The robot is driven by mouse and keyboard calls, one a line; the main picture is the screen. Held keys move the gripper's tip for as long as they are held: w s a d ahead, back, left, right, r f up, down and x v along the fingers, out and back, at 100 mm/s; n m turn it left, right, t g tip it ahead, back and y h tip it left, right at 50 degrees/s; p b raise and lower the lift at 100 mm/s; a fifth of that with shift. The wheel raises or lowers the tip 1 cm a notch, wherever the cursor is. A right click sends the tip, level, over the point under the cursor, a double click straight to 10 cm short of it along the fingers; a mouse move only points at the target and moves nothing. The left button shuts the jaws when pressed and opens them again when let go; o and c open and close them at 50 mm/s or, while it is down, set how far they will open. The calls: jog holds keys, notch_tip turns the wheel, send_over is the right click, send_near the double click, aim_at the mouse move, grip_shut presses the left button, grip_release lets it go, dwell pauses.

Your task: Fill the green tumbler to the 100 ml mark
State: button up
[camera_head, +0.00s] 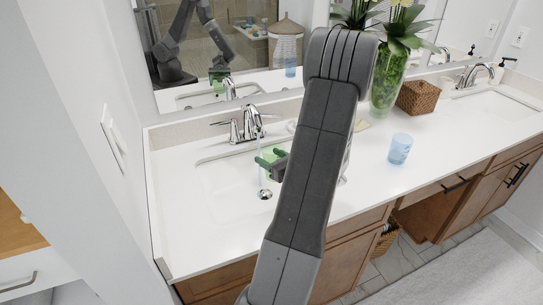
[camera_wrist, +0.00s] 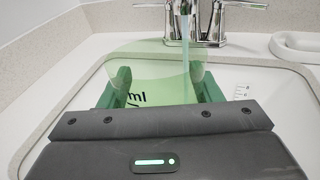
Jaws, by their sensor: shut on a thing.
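The green tumbler (camera_wrist: 150,72) is translucent and sits between the green fingers of my gripper (camera_wrist: 158,90), which is shut on it. Dark "ml" lettering shows on its near wall. In the head view, the tumbler (camera_head: 272,152) and my gripper (camera_head: 270,160) are over the left basin (camera_head: 225,190), partly hidden by my arm. The left faucet (camera_head: 248,122) is running. Its water stream (camera_wrist: 185,50) overlaps the tumbler's far right side in the wrist view; in the head view it reaches down toward the drain (camera_head: 264,193). I cannot tell whether water enters the tumbler or its level.
A blue cup (camera_head: 400,149) stands on the white counter (camera_head: 370,178) to the right. A green vase with flowers (camera_head: 388,85) and a wicker box (camera_head: 418,98) stand near the mirror. A second basin (camera_head: 490,105) is farther right. The counter around the blue cup is mostly clear.

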jog(key=f+b, duration=0.1)
jog(key=f, duration=0.1)
jog(key=w+f+b, duration=0.1)
jog(key=f, duration=0.1)
jog(key=shift+a+f, duration=0.2)
jog(key=shift+w+a+r, duration=0.15)
jog(key=shift+w+a, duration=0.15)
jog(key=shift+w, duration=0.35)
jog(key=shift+w+a+r, duration=0.15)
jog(key=shift+w+a, duration=0.1)
jog(key=shift+w, duration=0.35)
jog(key=w+a+b, duration=0.1)
jog(key=w+a, duration=0.2)
jog(key=w, duration=0.5)
jog(key=shift+w+a, duration=0.3)
jog(key=shift+w, duration=0.05)
dwell(2.3)
jog(key=s+d+b, duration=0.2)
jog(key=s+d, duration=0.1)
jog(key=s, duration=0.5)
jog(key=shift+s+d+b, duration=0.3)
jog(key=shift+s+b, duration=0.05)
jog(key=shift+b, duration=0.05)
